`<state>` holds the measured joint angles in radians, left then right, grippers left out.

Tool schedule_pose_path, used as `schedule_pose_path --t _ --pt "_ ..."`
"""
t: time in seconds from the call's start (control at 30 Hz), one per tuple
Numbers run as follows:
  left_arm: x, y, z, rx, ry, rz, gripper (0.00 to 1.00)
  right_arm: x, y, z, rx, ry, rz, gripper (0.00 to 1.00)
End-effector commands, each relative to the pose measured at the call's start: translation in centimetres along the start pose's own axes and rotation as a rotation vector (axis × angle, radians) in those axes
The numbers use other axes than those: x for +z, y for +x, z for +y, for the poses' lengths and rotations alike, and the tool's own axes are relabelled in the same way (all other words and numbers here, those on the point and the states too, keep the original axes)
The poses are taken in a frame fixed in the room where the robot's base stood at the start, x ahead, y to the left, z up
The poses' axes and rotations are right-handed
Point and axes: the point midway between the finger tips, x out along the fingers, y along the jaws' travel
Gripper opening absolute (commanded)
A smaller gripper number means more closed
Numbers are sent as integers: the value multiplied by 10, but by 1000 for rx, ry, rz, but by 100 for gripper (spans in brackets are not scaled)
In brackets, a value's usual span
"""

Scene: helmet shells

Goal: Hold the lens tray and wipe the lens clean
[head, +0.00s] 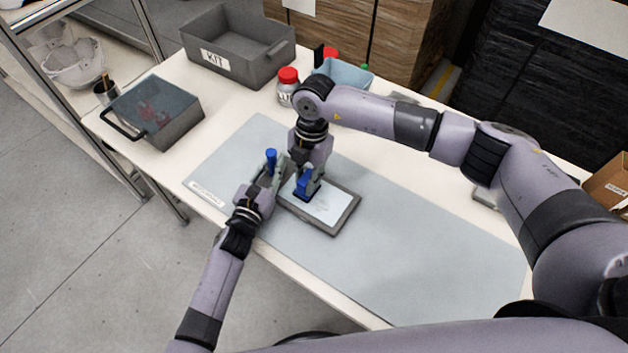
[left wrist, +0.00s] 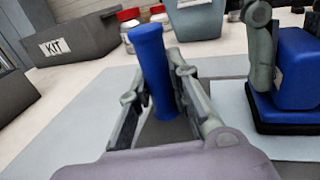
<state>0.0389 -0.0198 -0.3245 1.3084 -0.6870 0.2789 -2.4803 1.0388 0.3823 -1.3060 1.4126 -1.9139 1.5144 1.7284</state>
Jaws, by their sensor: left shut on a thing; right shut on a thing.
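The lens tray (head: 341,222) is a flat grey tray on the grey mat, with a pale lens panel (head: 328,204) in it. An upright blue handle (head: 271,156) stands at its left end; it also shows in the left wrist view (left wrist: 150,65). My left gripper (head: 272,169) is shut on this handle, with a finger on each side. My right gripper (head: 305,180) is shut on a blue wiper block (head: 303,191). The block has a dark base and sits over the left part of the lens; in the left wrist view (left wrist: 297,75) it appears at right. Contact with the lens is partly hidden.
A grey KIT bin (head: 232,62) stands at the back left, a dark handled box (head: 180,122) at the left. A red-capped jar (head: 287,88) and a light-blue bin (head: 350,74) stand behind my right gripper. The mat (head: 420,250) right of the tray is clear.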

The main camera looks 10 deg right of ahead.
Motion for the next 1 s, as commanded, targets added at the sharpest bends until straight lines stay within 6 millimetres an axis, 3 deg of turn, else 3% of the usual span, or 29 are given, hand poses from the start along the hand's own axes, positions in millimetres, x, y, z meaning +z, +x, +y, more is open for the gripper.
schedule_pose_path --t 0.47,1.0 --pt "0 0 -1 -1 0 -1 0 0 1 4 -1 0 0 0" --pt "0 0 0 0 0 -1 0 1 1 -34 -3 1 0 0"
